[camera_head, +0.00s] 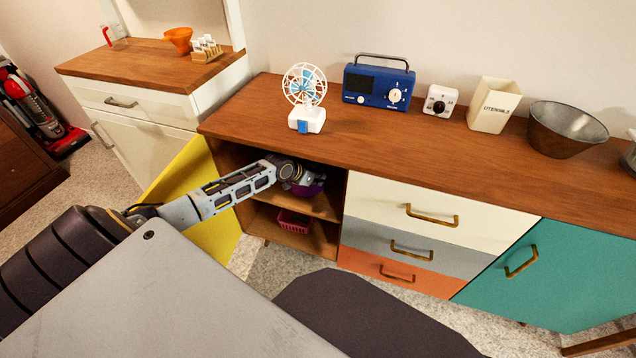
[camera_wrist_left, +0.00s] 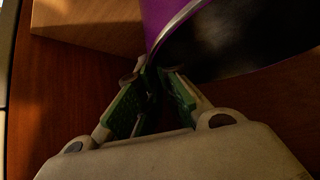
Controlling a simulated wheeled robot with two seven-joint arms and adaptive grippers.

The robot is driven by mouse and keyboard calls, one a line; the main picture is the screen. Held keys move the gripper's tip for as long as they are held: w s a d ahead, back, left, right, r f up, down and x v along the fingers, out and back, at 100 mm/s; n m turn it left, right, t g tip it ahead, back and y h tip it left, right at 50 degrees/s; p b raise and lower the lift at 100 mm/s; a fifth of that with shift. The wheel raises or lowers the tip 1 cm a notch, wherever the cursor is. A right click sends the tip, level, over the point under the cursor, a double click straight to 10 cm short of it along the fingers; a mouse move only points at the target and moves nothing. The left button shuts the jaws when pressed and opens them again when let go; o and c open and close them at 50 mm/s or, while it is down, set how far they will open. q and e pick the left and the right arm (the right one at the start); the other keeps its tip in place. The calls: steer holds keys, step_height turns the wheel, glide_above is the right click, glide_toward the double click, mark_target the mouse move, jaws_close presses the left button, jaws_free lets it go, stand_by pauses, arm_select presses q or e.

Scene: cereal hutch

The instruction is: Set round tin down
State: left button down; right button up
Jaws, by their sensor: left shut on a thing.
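The round tin is purple with a pale metal rim and a dark inside. It fills the top of the left wrist view (camera_wrist_left: 172,14), and a small part shows inside the cabinet in the head view (camera_head: 309,190). My left gripper (camera_wrist_left: 157,84) is shut on the tin's rim. In the head view this gripper (camera_head: 300,178) is inside the open cabinet (camera_head: 328,206), in the upper compartment, and hides most of the tin. I cannot tell whether the tin touches the shelf. My right gripper is not in view.
A yellow door (camera_head: 190,172) stands open at the cabinet's left. A pink basket (camera_head: 294,221) sits on the lower shelf. Above, the wooden top holds a fan (camera_head: 305,97), a blue radio (camera_head: 378,82), a timer (camera_head: 440,101), a utensil holder (camera_head: 494,104) and a metal bowl (camera_head: 566,130).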

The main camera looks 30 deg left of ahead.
arm_select(q)
steer(key=shift+s+f, duration=0.1)
steer(key=shift+f, duration=0.65)
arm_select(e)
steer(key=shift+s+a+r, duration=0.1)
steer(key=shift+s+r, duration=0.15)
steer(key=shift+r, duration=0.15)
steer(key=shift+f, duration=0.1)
arm_select(q)
steer(key=c, duration=1.6)
jaws_free()
steer(key=shift+f, duration=0.1)
steer(key=shift+s, duration=0.1)
